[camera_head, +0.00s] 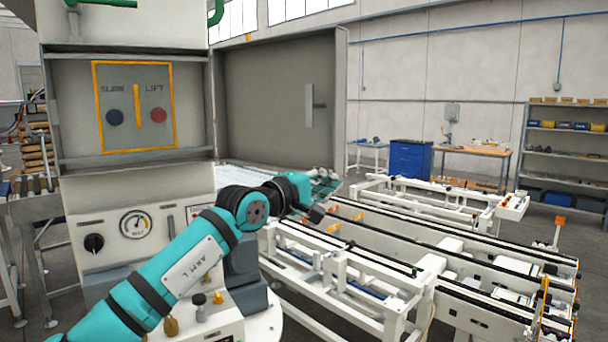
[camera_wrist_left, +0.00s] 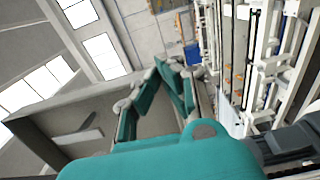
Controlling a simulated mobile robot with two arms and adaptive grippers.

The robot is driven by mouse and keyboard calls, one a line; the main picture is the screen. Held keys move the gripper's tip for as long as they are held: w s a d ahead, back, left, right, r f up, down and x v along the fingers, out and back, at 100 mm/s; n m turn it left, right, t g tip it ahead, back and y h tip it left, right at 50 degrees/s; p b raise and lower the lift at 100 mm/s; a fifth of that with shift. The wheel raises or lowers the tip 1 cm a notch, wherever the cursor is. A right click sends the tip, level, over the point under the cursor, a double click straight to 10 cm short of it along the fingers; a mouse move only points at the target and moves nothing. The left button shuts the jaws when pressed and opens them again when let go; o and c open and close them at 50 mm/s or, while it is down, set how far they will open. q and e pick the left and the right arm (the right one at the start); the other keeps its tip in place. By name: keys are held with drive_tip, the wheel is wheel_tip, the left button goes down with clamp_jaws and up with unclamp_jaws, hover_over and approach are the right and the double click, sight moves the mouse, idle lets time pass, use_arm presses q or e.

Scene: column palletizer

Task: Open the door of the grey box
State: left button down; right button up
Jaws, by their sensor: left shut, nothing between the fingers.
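The grey box (camera_head: 185,78) stands at the left in the head view. Its front is uncovered, showing a recessed panel with a yellow frame, a blue button and a red button. A grey door-like panel (camera_head: 262,108) with a raised rim stands swung out at the box's right side, a handle plate (camera_head: 309,105) near its far edge. This panel also shows at the lower left in the left wrist view (camera_wrist_left: 105,112). My left gripper (camera_head: 327,183) is shut and empty, below the panel's lower right part; contact is not visible. Its fingers show in the left wrist view (camera_wrist_left: 163,88). My right gripper is out of view.
A white console with a gauge (camera_head: 135,224) and a knob sits below the box, close to my left arm. White conveyor frames (camera_head: 400,255) fill the right foreground. A blue cabinet (camera_head: 410,158), a workbench and shelves stand farther back.

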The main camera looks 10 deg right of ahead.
sight(342, 175)
use_arm(q)
drive_tip(key=w+d+p, duration=0.2)
drive_tip(key=shift+w+r+n+t+p, duration=0.25)
drive_tip(key=shift+r+n+t+p, duration=0.05)
drive_tip(key=shift+r+p, duration=0.1)
drive_tip(key=shift+w+d+f+n+t+y+p, duration=0.15)
drive_tip(key=shift+w+d+n+t+y+p, duration=0.15)
drive_tip(key=shift+w+d+y+p, duration=0.45)
drive_tip(key=shift+w+d+f+p, duration=0.1)
drive_tip(key=shift+w+d+p, duration=0.2)
drive_tip(key=shift+d, duration=0.25)
drive_tip(key=shift+w+d+f+t, duration=0.1)
drive_tip(key=shift+w+t, duration=0.15)
drive_tip(key=shift+t, duration=0.05)
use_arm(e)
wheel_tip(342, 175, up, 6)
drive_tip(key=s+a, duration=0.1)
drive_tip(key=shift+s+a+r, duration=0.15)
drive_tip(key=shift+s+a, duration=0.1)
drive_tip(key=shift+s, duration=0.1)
